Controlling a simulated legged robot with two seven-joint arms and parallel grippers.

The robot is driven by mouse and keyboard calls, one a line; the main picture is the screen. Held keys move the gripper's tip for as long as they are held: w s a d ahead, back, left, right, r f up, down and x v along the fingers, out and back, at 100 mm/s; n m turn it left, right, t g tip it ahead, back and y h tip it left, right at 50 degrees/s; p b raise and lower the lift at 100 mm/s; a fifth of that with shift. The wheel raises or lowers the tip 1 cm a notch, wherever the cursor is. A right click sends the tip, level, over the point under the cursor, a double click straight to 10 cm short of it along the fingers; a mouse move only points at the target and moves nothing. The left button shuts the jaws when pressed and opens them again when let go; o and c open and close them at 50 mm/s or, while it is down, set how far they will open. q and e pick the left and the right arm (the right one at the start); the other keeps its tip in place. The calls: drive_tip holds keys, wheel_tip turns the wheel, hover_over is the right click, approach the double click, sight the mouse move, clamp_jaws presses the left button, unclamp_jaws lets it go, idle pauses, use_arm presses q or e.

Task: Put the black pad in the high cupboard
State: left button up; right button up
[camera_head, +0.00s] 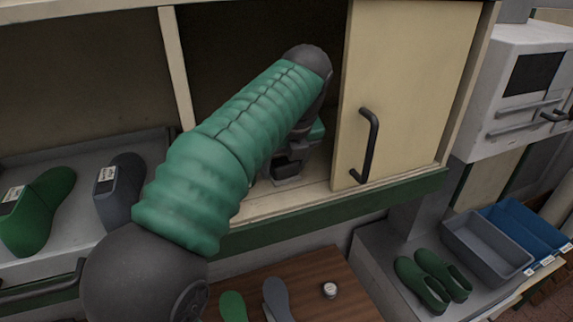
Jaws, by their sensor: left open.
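The high cupboard (265,214) has an open, dark compartment in the middle, beside a cream door (408,90) with a black handle. My left arm, in a green sleeve, reaches up into this compartment and covers much of its opening. My left gripper (287,172) is inside, low over the cupboard floor, and open. It is partly hidden behind my forearm. A small dark shape shows at the gripper, but I cannot tell whether it is the black pad or part of the gripper. My right gripper is out of view.
A wooden board (345,270) below holds a green insole (233,307), a grey insole (277,300) and a small round tin (329,290). Green shoes (432,280), a grey bin (483,250) and a blue bin (525,235) stand right. Shoe lasts (38,210) sit left.

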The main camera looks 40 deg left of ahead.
use_arm(q)
drive_tip(key=shift+s+f, duration=0.15)
drive_tip(key=shift+f, duration=0.1)
